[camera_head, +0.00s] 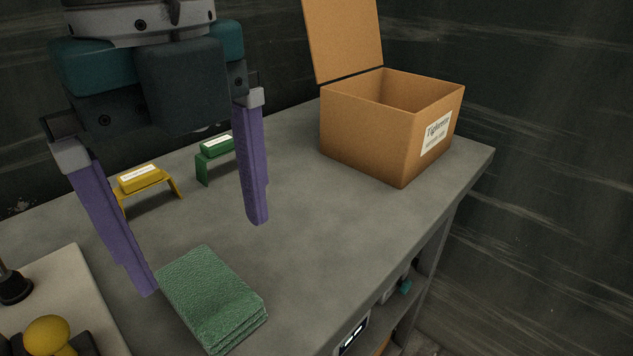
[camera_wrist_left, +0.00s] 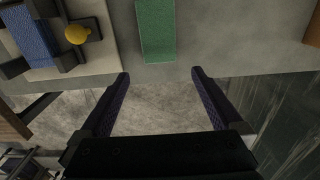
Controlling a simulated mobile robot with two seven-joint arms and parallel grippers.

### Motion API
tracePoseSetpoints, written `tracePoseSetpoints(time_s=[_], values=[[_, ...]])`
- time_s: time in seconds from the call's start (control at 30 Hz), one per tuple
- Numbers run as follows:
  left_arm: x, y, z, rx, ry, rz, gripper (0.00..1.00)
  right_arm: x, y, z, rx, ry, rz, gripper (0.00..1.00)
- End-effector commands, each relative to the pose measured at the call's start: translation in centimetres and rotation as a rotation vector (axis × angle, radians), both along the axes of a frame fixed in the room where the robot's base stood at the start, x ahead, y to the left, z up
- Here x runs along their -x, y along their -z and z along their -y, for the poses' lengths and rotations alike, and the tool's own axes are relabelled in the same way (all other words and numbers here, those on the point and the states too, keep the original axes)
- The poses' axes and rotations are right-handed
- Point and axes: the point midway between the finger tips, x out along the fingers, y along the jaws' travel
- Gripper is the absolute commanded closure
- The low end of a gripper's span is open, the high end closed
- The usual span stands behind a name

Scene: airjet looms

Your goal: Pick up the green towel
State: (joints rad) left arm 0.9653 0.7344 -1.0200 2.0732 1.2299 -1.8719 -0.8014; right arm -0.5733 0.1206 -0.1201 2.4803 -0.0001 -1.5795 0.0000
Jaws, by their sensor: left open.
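The green towel (camera_head: 211,296) lies folded in layers on the grey table, near its front edge. In the left wrist view the towel (camera_wrist_left: 156,30) shows at the top, ahead of and between the fingertips. My left gripper (camera_head: 202,258) has its two purple fingers spread wide and holds nothing. In the head view the fingers hang above the table, and the towel appears just below and between their tips. The left gripper (camera_wrist_left: 160,74) also shows open in the wrist view, apart from the towel. My right gripper is not in view.
An open cardboard box (camera_head: 368,136) stands at the table's back right. A yellow stand (camera_head: 148,184) and a green stand (camera_head: 215,160) are behind the fingers. A pale board (camera_head: 62,284) with a yellow knob (camera_head: 47,335) is at left. The table (camera_head: 330,225) right of the towel is clear.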

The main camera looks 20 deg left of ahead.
Motion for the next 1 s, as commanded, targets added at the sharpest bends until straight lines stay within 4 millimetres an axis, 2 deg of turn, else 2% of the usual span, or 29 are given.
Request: tracePoseSetpoints(time_s=[0.2,0.6,0.9,1.0], values=[[0.0,3.4,-0.1,-0.002,-0.002,-0.004,0.0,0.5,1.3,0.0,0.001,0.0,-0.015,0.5],[-0.7,8.8,-0.4,-0.001,-0.002,-0.001,0.0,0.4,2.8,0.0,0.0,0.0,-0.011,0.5],[-0.7,9.3,-0.4,0.0,0.0,0.001,0.0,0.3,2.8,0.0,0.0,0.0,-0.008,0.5],[-0.7,9.3,-0.4,0.0,0.0,0.001,0.1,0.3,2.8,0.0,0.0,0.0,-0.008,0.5]])
